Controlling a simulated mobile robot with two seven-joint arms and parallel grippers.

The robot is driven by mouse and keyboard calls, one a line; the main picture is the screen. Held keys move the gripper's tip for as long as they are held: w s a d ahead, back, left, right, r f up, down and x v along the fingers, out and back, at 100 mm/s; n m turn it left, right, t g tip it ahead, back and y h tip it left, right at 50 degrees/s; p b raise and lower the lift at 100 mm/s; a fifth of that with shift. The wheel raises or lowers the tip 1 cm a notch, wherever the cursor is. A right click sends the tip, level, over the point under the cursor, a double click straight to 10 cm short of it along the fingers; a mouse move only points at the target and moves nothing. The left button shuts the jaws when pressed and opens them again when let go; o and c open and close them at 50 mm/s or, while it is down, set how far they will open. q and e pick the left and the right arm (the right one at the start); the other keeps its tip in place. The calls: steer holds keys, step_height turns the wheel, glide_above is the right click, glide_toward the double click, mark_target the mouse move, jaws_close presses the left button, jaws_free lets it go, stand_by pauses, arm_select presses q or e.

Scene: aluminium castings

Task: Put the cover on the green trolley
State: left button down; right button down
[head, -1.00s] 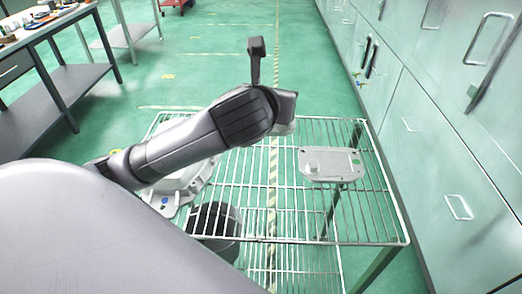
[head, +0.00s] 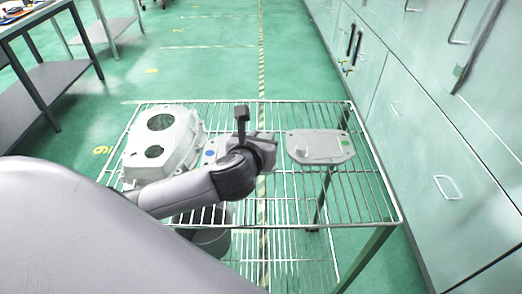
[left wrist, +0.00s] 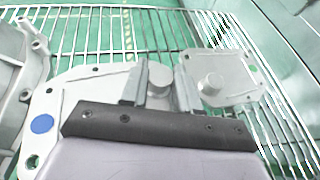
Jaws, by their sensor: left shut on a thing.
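A flat grey cover with a blue dot (left wrist: 75,105) lies under my left gripper (left wrist: 160,92). In the head view, part of this blue-dotted cover (head: 208,155) shows left of the left gripper (head: 262,150). The gripper's two fingers are shut on the cover's round knob. I cannot tell whether the cover touches the wire shelf. A second flat cover with a knob and a green dot (head: 318,149) lies on the shelf to the right; it also shows in the left wrist view (left wrist: 222,85). The wire-shelf rack (head: 290,208) stands in front of me. My right gripper is not in view.
A large casting with round openings (head: 155,148) sits at the shelf's left, close to the held cover and partly behind my arm. A bucket (head: 208,240) shows below the top shelf. Pale cabinets (head: 440,130) line the right side. Green floor is open beyond the rack.

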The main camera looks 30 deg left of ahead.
arm_select(q)
step_height(320, 180, down, 3)
steer(key=shift+f+b, duration=0.2)
steer(key=shift+b, duration=0.1)
steer(key=shift+r, duration=0.1)
steer(key=c, duration=0.8)
jaws_free()
steer(key=p+v, duration=0.1)
steer(key=v, duration=1.1)
